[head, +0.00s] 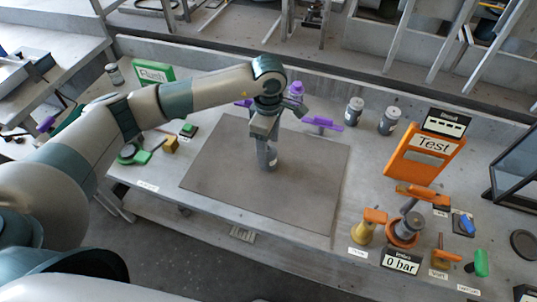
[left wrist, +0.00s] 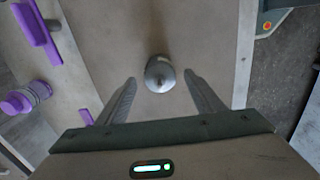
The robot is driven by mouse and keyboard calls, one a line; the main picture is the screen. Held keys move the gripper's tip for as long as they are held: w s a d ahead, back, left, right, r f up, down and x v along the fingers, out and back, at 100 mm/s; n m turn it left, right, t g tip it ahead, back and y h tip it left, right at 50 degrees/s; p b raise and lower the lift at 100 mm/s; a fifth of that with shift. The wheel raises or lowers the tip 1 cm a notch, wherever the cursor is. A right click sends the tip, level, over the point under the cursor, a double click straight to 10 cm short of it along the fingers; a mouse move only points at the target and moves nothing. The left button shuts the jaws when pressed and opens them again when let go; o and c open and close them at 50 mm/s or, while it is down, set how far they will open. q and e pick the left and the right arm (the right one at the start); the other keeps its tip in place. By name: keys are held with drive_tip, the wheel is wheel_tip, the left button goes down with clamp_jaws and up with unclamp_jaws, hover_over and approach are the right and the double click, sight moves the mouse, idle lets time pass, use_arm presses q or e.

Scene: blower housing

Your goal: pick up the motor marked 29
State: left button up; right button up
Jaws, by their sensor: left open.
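A grey cylindrical motor (head: 267,157) stands upright on the dark mat in the head view, directly below my left gripper (head: 264,136). The number on its label is too small to read. In the left wrist view the motor (left wrist: 160,68) shows from above with a small shaft at its centre. The fingers of my left gripper (left wrist: 160,86) are apart, one on each side of the motor in the picture, with gaps on both sides. Two similar motors stand at the back, one (head: 354,111) left of the other (head: 389,121); their markings are unreadable. My right gripper is not in view.
The mat (head: 225,165) is otherwise clear. Purple parts (head: 322,123) lie behind it. A green Flush sign (head: 153,73) and another canister (head: 114,74) stand left.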

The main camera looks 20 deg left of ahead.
sight(269, 150)
use_arm(q)
wheel_tip(269, 150, down, 2)
drive_tip(key=shift+p, duration=0.4)
drive_tip(key=shift+f, duration=0.6)
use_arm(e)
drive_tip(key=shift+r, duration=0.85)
use_arm(q)
drive_tip(key=c, duration=1.4)
drive_tip(key=shift+r, duration=0.1)
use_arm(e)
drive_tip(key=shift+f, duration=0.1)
